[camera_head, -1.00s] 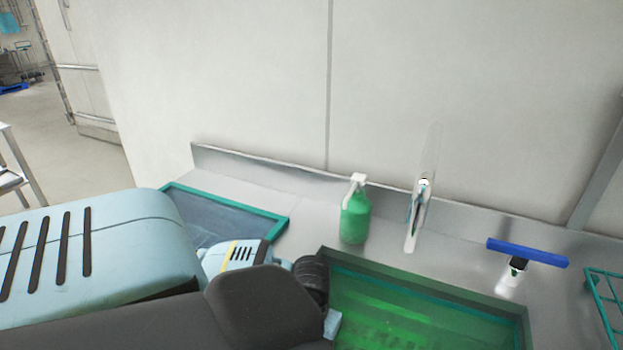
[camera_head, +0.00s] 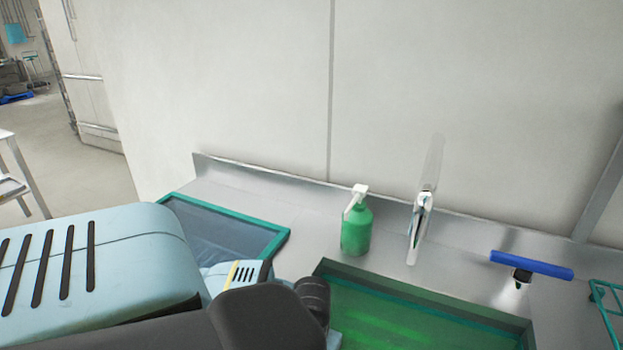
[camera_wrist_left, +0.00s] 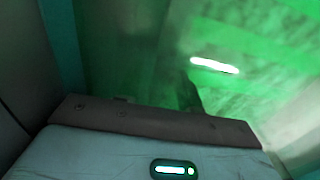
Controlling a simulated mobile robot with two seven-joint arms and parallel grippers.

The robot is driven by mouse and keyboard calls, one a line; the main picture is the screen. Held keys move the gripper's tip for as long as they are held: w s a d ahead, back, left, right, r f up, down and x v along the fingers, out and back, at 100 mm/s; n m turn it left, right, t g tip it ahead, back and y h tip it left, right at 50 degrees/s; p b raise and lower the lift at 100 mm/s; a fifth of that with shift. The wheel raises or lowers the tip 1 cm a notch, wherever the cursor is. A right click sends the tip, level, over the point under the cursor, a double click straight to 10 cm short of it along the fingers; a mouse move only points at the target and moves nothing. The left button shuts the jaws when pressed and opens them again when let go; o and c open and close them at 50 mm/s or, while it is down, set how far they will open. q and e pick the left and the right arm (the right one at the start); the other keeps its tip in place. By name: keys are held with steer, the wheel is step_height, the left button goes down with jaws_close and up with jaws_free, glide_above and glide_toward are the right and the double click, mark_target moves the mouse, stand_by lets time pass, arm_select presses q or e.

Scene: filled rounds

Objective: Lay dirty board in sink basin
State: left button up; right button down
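The sink basin (camera_head: 335,268) is sunk into the steel counter at lower right. Its inside looks bright green with a teal line along the inner edge. I cannot tell whether the green is a board, water or the basin floor. My left arm comes in from the left and its end is over the basin's left edge, covering that corner. The left wrist view looks into a blurred green space with a bright white reflection. My left gripper's body fills the bottom of that view; its fingertips cannot be made out. No dirty board is clearly recognisable. My right gripper is out of view.
A green soap bottle (camera_head: 356,230) and a faucet (camera_head: 419,228) stand behind the basin. A blue-headed squeegee-like tool (camera_head: 531,265) is to the right, with a teal rack (camera_head: 606,310) at the edge. A teal-framed dark panel (camera_head: 225,228) lies left, partly behind my arm.

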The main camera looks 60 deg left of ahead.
arm_select(q)
step_height(320, 180, up, 12)
steer(key=p, duration=0.1)
steer(key=shift+r, duration=0.2)
steer(key=shift+f, duration=0.1)
stand_by(0.4)
